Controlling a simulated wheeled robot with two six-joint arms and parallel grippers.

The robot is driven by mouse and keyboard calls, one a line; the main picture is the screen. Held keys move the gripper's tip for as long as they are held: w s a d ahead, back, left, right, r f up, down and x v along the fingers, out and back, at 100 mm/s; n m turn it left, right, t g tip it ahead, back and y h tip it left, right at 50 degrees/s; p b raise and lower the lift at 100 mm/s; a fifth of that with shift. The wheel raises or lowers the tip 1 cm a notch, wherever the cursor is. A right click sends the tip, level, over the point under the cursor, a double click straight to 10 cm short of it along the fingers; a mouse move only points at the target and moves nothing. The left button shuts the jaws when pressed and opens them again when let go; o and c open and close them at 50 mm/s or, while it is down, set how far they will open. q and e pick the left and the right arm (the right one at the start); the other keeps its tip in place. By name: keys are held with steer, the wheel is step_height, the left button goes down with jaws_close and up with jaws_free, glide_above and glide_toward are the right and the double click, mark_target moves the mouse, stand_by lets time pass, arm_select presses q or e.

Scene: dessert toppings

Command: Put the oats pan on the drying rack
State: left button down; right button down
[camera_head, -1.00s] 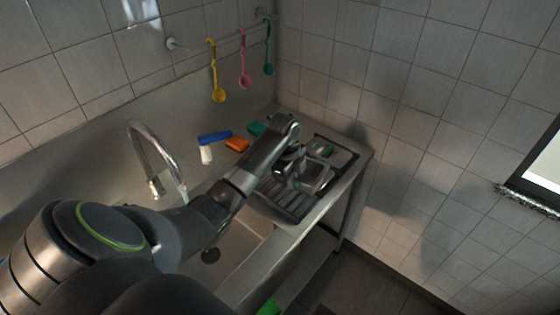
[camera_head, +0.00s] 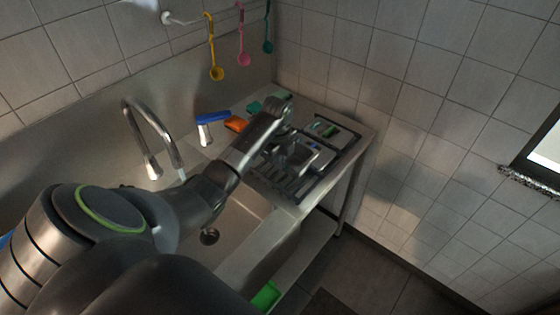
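A small metal pan (camera_head: 303,154), which looks like the oats pan, is at the dark ribbed drying rack (camera_head: 291,190) on the right part of the steel counter. My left arm reaches across the sink from the lower left. My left gripper (camera_head: 287,144) is at the pan's left side, above the rack. Its fingers are dark and small, partly hidden by my wrist, so I cannot tell whether they grip the pan. I also cannot tell whether the pan touches the rack. The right gripper is not in view.
The sink basin (camera_head: 240,235) and curved tap (camera_head: 150,135) lie left of the rack. A blue-and-white brush or bottle (camera_head: 210,120), an orange sponge (camera_head: 236,124) and a green sponge (camera_head: 254,107) stand behind. Ladles hang on the wall. Tiled wall closes the right.

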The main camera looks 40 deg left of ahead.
arm_select(q)
steer(key=shift+f+b, duration=0.55)
steer(key=shift+f, duration=0.35)
steer(key=shift+f+b, duration=0.8)
steer(key=shift+f, duration=1.05)
steer(key=c, duration=1.6)
jaws_free()
steer(key=shift+s+r+p, duration=0.2)
steer(key=shift+r+p, duration=0.65)
steer(key=shift+r, duration=2.05)
steer(key=shift+s+r+p, duration=0.15)
steer(key=shift+r+p, duration=0.65)
steer(key=shift+r, duration=2.1)
steer(key=shift+s+r+p, duration=0.2)
steer(key=shift+r+p, duration=0.65)
steer(key=shift+r, duration=2.05)
